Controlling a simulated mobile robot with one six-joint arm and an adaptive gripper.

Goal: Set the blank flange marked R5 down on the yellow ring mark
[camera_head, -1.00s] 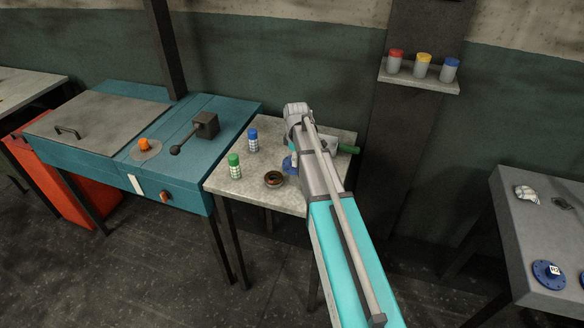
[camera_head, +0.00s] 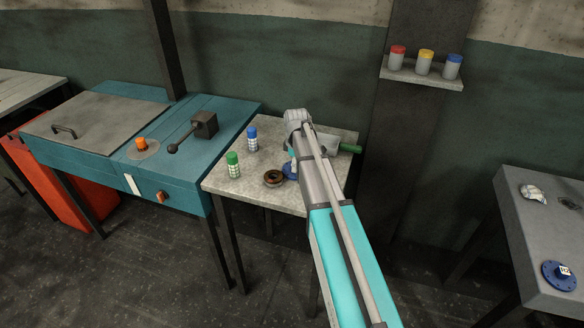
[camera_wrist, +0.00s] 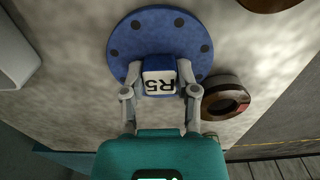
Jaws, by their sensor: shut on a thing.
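The blank flange marked R5 (camera_wrist: 128,42) is a blue disc with bolt holes and a hub bearing a white R5 label. My gripper (camera_wrist: 160,84) is shut on its hub, one finger on each side. In the head view the flange (camera_head: 290,172) shows partly past my arm, over the speckled grey table (camera_head: 262,203); my fingers are hidden there. I cannot tell whether the flange touches the table. I cannot make out a yellow ring mark in either view.
A brown ring-shaped part (camera_head: 273,179) lies close beside the flange. A green-capped bottle (camera_head: 233,165) and a blue-capped bottle (camera_head: 252,139) stand at the left. A green-handled item (camera_head: 350,149) lies at the back right. Another blue flange (camera_head: 560,275) is on the right table.

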